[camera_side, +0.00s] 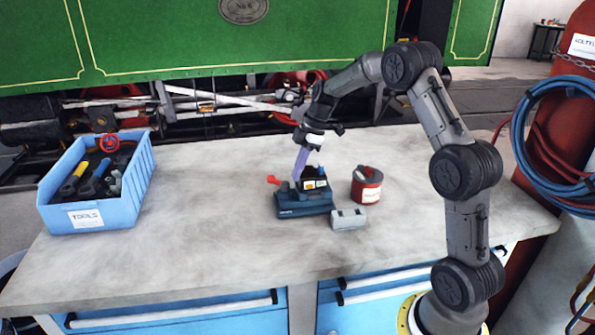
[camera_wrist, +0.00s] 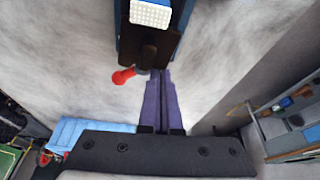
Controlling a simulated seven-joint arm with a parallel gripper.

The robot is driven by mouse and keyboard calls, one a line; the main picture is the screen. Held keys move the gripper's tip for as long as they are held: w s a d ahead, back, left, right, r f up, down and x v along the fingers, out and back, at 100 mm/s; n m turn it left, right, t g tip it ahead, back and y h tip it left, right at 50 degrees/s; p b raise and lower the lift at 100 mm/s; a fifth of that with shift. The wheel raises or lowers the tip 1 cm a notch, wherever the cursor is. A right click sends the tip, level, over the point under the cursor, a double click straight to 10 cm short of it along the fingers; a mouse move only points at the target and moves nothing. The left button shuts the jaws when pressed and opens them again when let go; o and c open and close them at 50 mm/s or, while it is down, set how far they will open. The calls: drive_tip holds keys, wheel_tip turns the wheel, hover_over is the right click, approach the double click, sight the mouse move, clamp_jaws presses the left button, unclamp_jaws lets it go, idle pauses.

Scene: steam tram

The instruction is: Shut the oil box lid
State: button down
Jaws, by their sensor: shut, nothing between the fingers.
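The dark blue oil box (camera_side: 304,203) stands on the bench, with a black upper part (camera_side: 314,172) and a red-tipped lever (camera_side: 273,180) on its left side. I cannot make out how far its lid is open. In the wrist view the box (camera_wrist: 175,46) shows at the top, with a black plate and knob (camera_wrist: 149,53), a pale dotted patch (camera_wrist: 150,15) and the red tip (camera_wrist: 123,76). My gripper (camera_side: 297,179) has purple fingers, shut and empty, pointing down at the box's back left. The fingertips (camera_wrist: 160,72) look close to the black part; contact is unclear.
A small grey box (camera_side: 348,219) sits just right of the oil box, and a red can (camera_side: 367,186) stands behind it. A blue tools bin (camera_side: 97,217) stands at the left. The bench (camera_side: 200,240) is clear between bin and oil box. The green tram (camera_side: 160,40) stands behind.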

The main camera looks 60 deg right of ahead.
wheel_tip(320, 180, up, 10)
drive_tip(key=a+f+n, duration=0.1)
drive_tip(key=n, duration=0.1)
drive_tip(key=shift+n+g, duration=0.4)
drive_tip(key=shift+d+f, duration=0.15)
drive_tip(key=shift+f, duration=4.3)
